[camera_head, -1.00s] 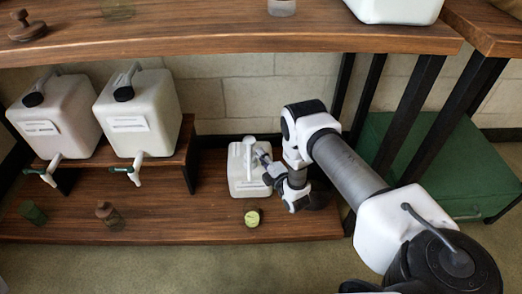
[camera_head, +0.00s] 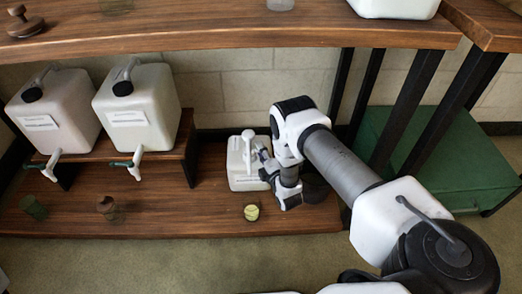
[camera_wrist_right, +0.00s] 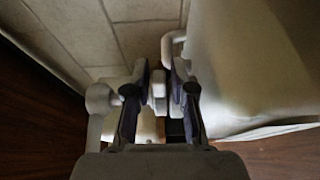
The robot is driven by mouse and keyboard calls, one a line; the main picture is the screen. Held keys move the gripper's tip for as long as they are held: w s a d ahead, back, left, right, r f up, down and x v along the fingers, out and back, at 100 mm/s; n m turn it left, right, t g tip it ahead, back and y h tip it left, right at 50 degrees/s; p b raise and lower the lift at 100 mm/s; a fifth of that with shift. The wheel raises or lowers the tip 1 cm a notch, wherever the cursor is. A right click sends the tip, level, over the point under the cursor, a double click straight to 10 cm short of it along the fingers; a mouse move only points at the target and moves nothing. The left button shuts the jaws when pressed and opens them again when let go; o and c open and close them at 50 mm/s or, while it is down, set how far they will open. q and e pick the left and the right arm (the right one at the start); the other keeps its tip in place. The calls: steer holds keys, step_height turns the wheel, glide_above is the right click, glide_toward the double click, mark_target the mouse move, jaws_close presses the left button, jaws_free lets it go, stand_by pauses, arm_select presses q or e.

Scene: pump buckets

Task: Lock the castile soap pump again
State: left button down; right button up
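The castile soap pump appears to be the white jug (camera_head: 242,180) with a white pump head (camera_head: 248,134), upright on the lower shelf; its label is too small to read. My right gripper (camera_head: 263,155) is at the right side of the pump, close to its stem. In the right wrist view, the two dark fingers (camera_wrist_right: 160,95) stand apart with a narrow white piece between them. A white upright part (camera_wrist_right: 97,105) is left of the fingers. I cannot tell whether the fingers grip the pump. My left gripper is out of view.
Two white canisters with taps (camera_head: 137,110) stand on a riser (camera_head: 188,140) to the left. A small yellow-topped jar (camera_head: 251,212) is in front of the jug. Small jars (camera_head: 108,208) stand further left. The upper shelf (camera_head: 220,40) overhangs; dark posts and a green box (camera_head: 430,150) are right.

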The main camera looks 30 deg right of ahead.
steer(key=s+a, duration=0.1)
steer(key=s, duration=0.6)
steer(key=shift+s+a, duration=0.15)
steer(key=shift+s, duration=0.05)
